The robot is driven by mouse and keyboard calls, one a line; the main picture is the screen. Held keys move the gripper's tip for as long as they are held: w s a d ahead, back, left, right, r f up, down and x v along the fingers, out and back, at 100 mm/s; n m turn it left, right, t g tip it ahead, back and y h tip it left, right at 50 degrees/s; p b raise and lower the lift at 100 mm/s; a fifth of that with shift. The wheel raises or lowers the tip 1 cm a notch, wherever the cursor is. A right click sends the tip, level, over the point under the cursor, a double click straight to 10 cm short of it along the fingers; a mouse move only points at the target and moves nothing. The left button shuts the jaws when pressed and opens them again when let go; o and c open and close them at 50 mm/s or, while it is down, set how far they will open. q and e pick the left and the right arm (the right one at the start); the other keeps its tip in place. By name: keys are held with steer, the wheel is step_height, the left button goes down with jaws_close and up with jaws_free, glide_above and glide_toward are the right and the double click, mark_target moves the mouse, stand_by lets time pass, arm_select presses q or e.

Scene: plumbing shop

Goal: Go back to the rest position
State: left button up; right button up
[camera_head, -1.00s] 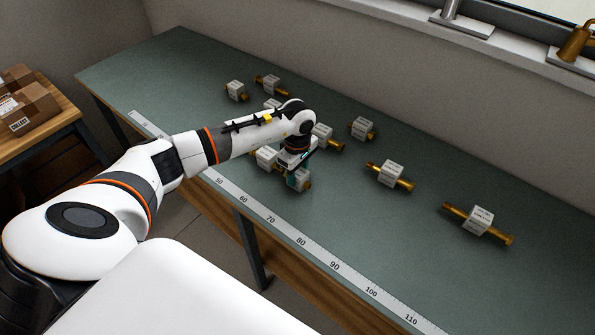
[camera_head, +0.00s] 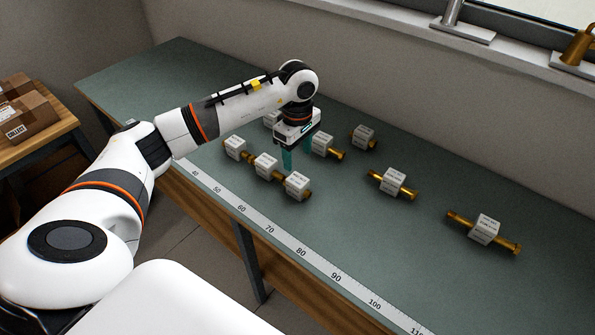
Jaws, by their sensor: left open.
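My left gripper (camera_head: 297,158) hangs pointing down over the bench, its teal fingers apart and empty. Just below and in front of it is a brass fitting with a white label block (camera_head: 297,185), lying on the bench and apart from the fingers. A second labelled fitting (camera_head: 266,165) and a third (camera_head: 235,147) lie in a row to its left. Another labelled fitting (camera_head: 322,145) is just right of the gripper, partly close behind the fingers in the picture. My left arm hides part of the bench's far left. My right gripper is out of view.
The green bench (camera_head: 400,260) has a ruler strip (camera_head: 300,252) along its front edge. More labelled fittings lie at the right: one (camera_head: 364,137), another (camera_head: 393,182) and a far one (camera_head: 483,230). A side table with cardboard boxes (camera_head: 25,112) stands left. A wall and sill bound the back.

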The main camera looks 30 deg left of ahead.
arm_select(q)
steer(key=shift+r, duration=1.05)
